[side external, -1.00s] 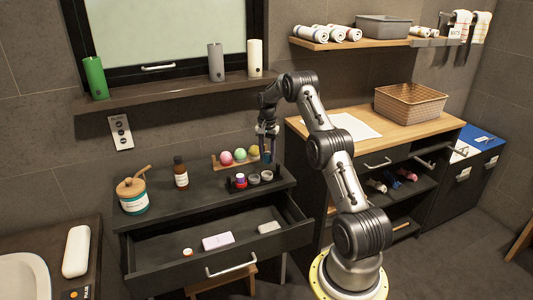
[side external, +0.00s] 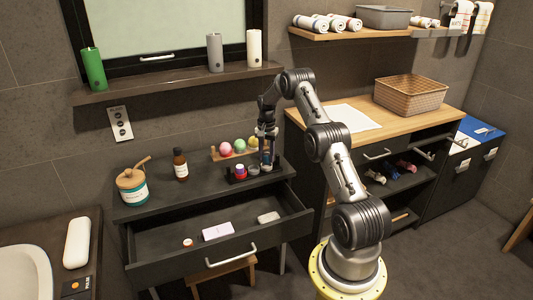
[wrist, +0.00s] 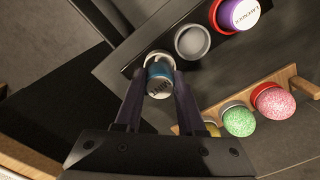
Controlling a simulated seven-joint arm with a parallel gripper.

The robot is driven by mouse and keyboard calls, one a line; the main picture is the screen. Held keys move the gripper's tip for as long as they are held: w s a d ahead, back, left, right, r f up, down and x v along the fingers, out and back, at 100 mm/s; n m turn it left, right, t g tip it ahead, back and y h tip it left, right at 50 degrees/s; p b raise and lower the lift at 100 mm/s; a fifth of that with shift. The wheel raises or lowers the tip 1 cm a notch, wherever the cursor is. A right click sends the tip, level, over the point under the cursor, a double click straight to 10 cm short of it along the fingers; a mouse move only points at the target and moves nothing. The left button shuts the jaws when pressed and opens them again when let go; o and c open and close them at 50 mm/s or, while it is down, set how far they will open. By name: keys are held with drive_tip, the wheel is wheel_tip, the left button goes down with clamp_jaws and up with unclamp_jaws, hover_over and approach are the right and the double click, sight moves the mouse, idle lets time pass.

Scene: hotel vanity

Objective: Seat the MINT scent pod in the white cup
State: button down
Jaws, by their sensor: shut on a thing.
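My gripper (wrist: 157,88) is shut on a blue pod (wrist: 159,72) with a grey, lettered top; the lettering is too small to read surely. The white cup (wrist: 149,57) shows as a pale rim just beyond the pod in the wrist view, partly hidden by it. The pod overlaps the cup there; I cannot tell how far it is inside. In the side view my gripper (side external: 267,158) is low over the right end of the dark pod holder (side external: 236,182), with the white cup mostly hidden.
The grey cup (wrist: 192,41) beside it is empty. A purple pod (wrist: 238,14) sits in the red cup (wrist: 215,17). A rack with several colored balls (side external: 225,143) stands close behind. The drawer (side external: 185,262) below is open. A bottle (side external: 180,165) and jar (side external: 132,188) stand left.

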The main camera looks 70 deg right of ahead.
sight(268, 163)
drive_tip(key=shift+f, duration=1.1)
drive_tip(key=shift+s+a+f, duration=0.1)
drive_tip(key=shift+f, duration=0.15)
drive_tip(key=c, duration=0.6)
unclamp_jaws()
drive_tip(key=shift+f, duration=0.1)
drive_tip(key=shift+o, duration=0.9)
drive_tip(key=shift+s, duration=0.15)
wheel_tip(268, 163, up, 15)
drive_tip(key=shift+w, duration=0.35)
drive_tip(key=shift+d, duration=0.2)
